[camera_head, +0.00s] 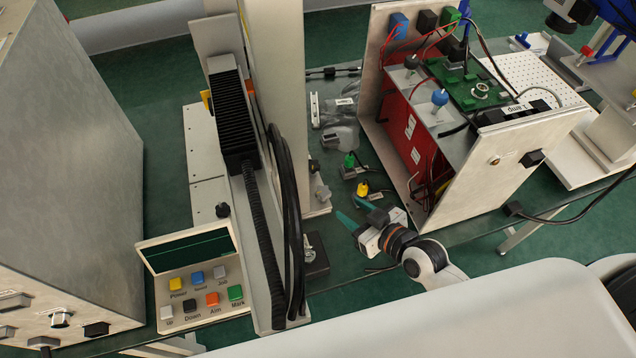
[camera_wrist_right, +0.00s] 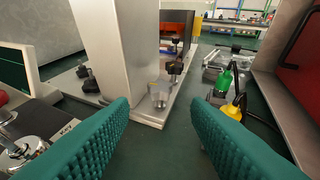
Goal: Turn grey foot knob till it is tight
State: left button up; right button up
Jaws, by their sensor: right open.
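The grey foot knob (camera_head: 323,193) sits on the base plate at the foot of the pale upright column (camera_head: 276,60). In the right wrist view the grey knob (camera_wrist_right: 158,93) stands at the near corner of the foot, ahead of the fingers and between them. My right gripper (camera_head: 352,209) is open, with teal fingers pointing toward the knob. It is empty and apart from the knob. The fingers also show in the right wrist view (camera_wrist_right: 160,115), one on each side. My left gripper is not in view.
A black knob (camera_head: 313,166) is behind the grey one. Green (camera_head: 349,160) and yellow (camera_head: 362,189) plugs lie to the right, near an open red-sided instrument (camera_head: 408,130). A black block with a metal top (camera_head: 315,262) stands in front of the column, near black cables (camera_head: 290,220).

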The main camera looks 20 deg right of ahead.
aim_at(324, 191)
jog(key=x, duration=0.9)
jog(key=shift+w+a+f, duration=0.1)
jog(key=shift+w+a, duration=0.1)
jog(key=shift+w, duration=0.1)
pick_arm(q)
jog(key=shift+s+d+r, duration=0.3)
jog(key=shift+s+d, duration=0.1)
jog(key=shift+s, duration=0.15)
pick_arm(e)
jog(key=shift+w+a+f, duration=0.15)
jog(key=shift+w+f, duration=0.05)
jog(key=shift+w, duration=0.1)
